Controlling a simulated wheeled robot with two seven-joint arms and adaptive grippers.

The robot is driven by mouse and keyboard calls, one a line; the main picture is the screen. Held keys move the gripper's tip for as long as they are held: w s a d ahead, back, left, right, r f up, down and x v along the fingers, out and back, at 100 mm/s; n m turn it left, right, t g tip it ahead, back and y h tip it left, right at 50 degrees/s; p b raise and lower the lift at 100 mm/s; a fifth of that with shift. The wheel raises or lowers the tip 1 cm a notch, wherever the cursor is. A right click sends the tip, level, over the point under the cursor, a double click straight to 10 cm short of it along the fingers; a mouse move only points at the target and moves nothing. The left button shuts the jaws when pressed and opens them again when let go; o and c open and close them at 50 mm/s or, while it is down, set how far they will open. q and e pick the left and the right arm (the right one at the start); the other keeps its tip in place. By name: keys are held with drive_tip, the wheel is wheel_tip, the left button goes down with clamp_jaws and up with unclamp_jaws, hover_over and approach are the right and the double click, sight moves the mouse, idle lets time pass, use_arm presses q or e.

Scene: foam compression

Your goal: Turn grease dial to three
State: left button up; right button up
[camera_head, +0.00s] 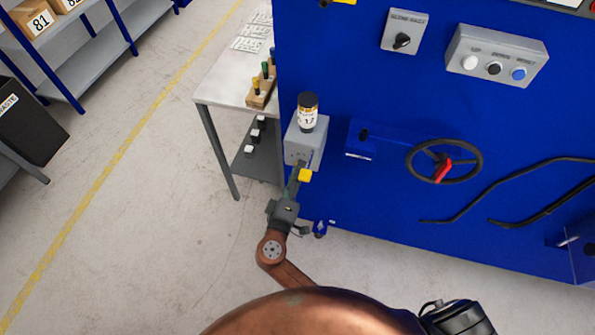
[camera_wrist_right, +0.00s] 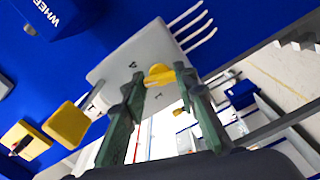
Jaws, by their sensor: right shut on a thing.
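The grease dial is a small yellow knob (camera_wrist_right: 158,75) on a grey box face (camera_wrist_right: 115,75) with small dark marks around it. Which mark it points at I cannot tell. In the head view the grey box (camera_head: 297,147) is on the blue machine's left edge, with a labelled, dark-capped jar (camera_head: 308,112) on top. My right gripper (camera_head: 297,172) reaches up to the box from below. Its green fingers (camera_wrist_right: 157,88) are shut on the yellow knob in the wrist view. My left gripper is not in view.
A yellow piece (camera_head: 305,175) sits just below the box. A handwheel (camera_head: 444,160) with a red grip stands out to the right. A side table (camera_head: 222,88) with bottles in a wooden block (camera_head: 262,97) is close on the left. The floor further left is open.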

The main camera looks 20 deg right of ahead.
drive_tip(key=shift+f, duration=0.1)
drive_tip(key=o, duration=1.2)
drive_tip(key=shift+c, duration=0.2)
